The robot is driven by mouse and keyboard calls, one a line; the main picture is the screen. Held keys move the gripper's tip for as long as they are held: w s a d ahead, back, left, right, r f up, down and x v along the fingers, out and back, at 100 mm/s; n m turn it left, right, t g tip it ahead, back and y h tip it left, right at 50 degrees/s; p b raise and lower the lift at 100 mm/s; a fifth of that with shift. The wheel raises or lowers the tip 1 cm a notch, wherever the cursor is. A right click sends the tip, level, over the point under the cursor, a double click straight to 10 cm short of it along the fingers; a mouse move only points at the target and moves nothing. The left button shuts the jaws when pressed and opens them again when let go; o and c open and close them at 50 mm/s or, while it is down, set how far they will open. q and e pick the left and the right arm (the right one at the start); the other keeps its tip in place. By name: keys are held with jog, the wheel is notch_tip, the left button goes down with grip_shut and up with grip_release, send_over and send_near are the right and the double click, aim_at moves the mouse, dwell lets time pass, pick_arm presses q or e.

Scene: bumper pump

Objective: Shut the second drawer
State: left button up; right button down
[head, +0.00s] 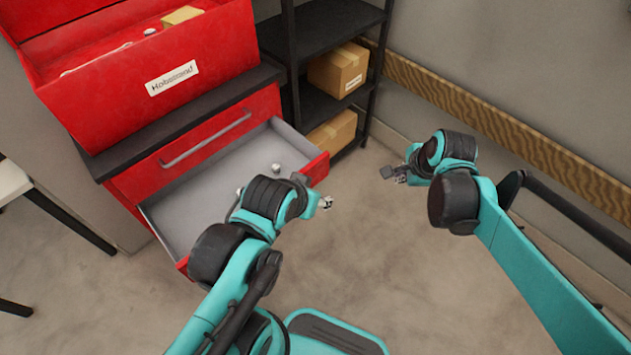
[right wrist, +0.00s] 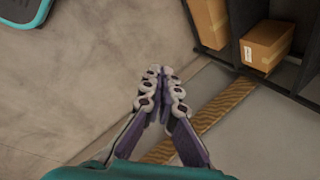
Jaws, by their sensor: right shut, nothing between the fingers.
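The red cabinet has a closed upper drawer (head: 215,135) with a bar handle. The second drawer (head: 185,212) below it is pulled out, showing its grey inside and a small metal part (head: 276,168). Its red front shows only at its ends; my left arm hides the middle. My left gripper (head: 327,202) is just beyond the drawer's front, to the right; I cannot tell whether its fingers are apart. My right gripper (head: 393,174) is farther right, over the floor and away from the drawer. In the right wrist view its fingers (right wrist: 162,88) are together and empty.
A red box (head: 160,75) labelled Hobestand sits on the cabinet's dark top. A black shelf (head: 322,28) with cardboard boxes (head: 340,70) stands beside the cabinet. A wood-patterned strip (head: 480,112) runs along the right wall. Bare floor (head: 360,245) lies before the drawer.

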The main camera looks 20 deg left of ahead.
jog(key=w+a+f+m+g, duration=0.1)
jog(key=w+a+f+m, duration=0.25)
jog(key=a+f, duration=0.45)
jog(key=m+g+y+b, duration=0.1)
jog(key=m+g+b, duration=0.1)
jog(key=m+b, duration=0.4)
send_near(315, 179)
jog(key=shift+s+a+f, duration=0.3)
jog(key=shift+a+f, duration=0.05)
jog(key=shift+f, duration=0.45)
jog(key=shift+s+a+f, duration=0.25)
jog(key=shift+a+f, duration=0.1)
jog(key=shift+f, duration=0.45)
jog(key=shift+s+a+f, duration=0.3)
jog(key=shift+a+f, duration=0.05)
jog(key=shift+f, duration=0.45)
